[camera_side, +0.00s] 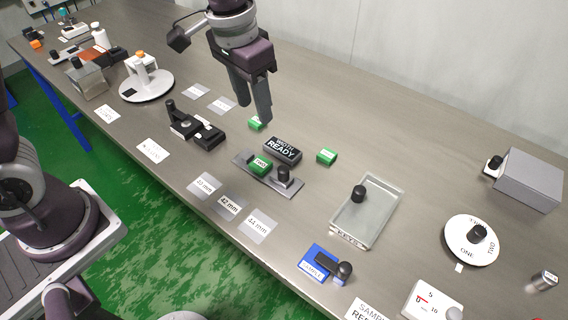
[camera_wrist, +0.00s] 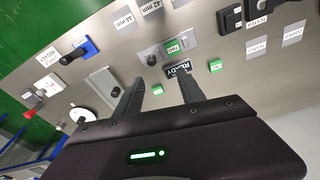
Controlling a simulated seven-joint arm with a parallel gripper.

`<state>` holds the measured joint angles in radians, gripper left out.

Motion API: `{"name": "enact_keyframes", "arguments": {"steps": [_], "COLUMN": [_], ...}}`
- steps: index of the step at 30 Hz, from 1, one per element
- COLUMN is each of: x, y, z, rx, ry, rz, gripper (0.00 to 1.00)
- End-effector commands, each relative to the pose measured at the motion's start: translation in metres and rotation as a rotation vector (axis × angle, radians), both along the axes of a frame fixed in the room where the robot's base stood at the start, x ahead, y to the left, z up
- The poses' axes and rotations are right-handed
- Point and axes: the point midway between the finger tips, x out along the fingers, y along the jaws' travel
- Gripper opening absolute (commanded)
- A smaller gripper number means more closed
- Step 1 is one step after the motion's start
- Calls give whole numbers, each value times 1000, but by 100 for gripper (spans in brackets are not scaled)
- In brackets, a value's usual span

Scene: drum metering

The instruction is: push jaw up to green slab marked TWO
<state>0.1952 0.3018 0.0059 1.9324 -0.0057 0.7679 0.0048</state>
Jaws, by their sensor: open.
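The green slab marked TWO (camera_side: 261,164) lies on a grey metal fixture (camera_side: 245,160). The sliding jaw with a black knob (camera_side: 283,174) stands at the fixture's right end. The knob is a little apart from the slab; I cannot tell whether the jaw's face touches it. In the wrist view the slab (camera_wrist: 173,46) and the knob (camera_wrist: 152,60) both show, with the knob left of the slab. My gripper (camera_side: 256,115) is open and empty, above the table behind the fixture. Its two fingers (camera_wrist: 161,84) are apart in the wrist view.
A black WIDTH READY block (camera_side: 283,150) stands just behind the fixture. Green slabs lie to its right (camera_side: 327,156) and behind it (camera_side: 255,124). A black device (camera_side: 195,127) stands left, a glass tray (camera_side: 367,211) right. Flat mm labels (camera_side: 229,206) lie in front.

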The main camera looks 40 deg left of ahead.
Motion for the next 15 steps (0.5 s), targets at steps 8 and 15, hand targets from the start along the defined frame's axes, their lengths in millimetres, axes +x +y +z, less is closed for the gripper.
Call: {"name": "enact_keyframes", "arguments": {"steps": [8, 15], "x": [41, 40], "y": [-37, -38], "z": [-110, -152], "rx": [32, 34], "ry": [130, 139], "rz": [-71, -72], "gripper": [46, 46]}}
